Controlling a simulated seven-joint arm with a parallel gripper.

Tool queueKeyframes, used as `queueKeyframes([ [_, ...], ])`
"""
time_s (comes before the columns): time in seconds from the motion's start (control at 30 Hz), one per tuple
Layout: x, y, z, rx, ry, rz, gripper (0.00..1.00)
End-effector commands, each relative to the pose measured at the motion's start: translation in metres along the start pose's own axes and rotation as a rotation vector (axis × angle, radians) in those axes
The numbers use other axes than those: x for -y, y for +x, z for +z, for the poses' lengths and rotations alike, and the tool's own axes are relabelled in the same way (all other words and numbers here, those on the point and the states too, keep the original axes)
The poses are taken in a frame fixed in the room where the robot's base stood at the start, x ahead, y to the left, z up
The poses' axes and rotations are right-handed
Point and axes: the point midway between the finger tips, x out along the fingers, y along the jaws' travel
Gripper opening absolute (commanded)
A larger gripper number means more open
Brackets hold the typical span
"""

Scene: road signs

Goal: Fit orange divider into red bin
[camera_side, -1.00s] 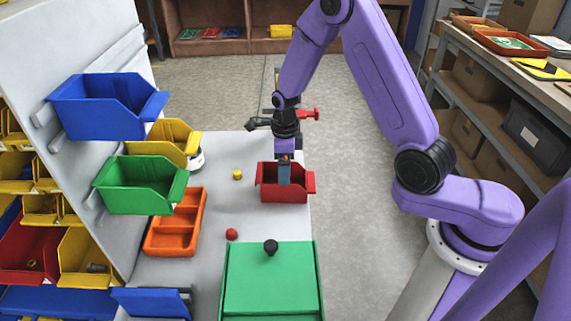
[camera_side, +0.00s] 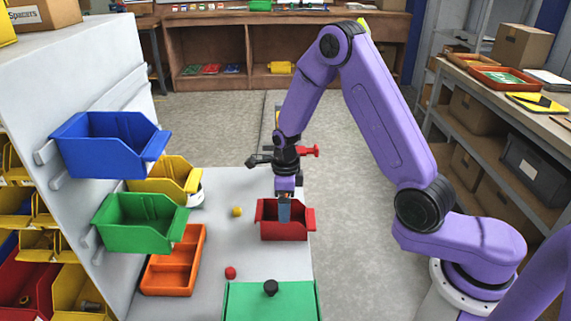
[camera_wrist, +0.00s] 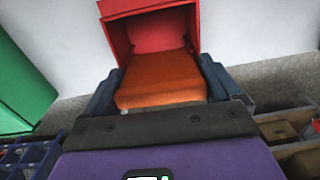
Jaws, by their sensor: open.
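The red bin (camera_side: 268,231) stands on the pale worktop near its right edge in the side view. The wrist view shows it at the top (camera_wrist: 115,42), with its opening facing my gripper. The orange divider (camera_wrist: 160,80) is an orange slab between my two fingers, and its far end shows within the bin's opening. I cannot tell how deep it sits or whether it touches the bottom. My gripper (camera_side: 284,212) points down into the bin; in the wrist view its open fingers (camera_wrist: 161,66) flank the divider. The divider cannot be made out in the side view.
A green-lidded box (camera_side: 270,304) stands in front of the bin. A red knob (camera_side: 230,272) and a yellow knob (camera_side: 236,212) lie to the left. An orange tray (camera_side: 173,270) is farther left, below rack bins in green (camera_side: 140,225) and blue (camera_side: 105,145).

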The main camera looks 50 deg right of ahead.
Motion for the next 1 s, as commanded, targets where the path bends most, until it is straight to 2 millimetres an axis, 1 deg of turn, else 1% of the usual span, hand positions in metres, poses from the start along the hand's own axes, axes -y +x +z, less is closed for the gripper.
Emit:
queueKeyframes([
  [0.03, -0.003, 0.003, -0.004, -0.008, 0.001, 0.007, 1.00],
  [0.07, -0.003, -0.002, -0.004, -0.008, 0.001, 0.007, 1.00],
  [0.37, -0.001, -0.061, -0.002, -0.001, 0.001, 0.001, 1.00],
  [0.7, -0.001, -0.133, -0.001, 0.001, 0.000, 0.000, 1.00],
  [0.83, -0.001, -0.154, -0.001, 0.002, 0.001, -0.001, 1.00],
  [1.0, -0.001, -0.170, -0.001, 0.001, 0.001, 0.001, 1.00],
])
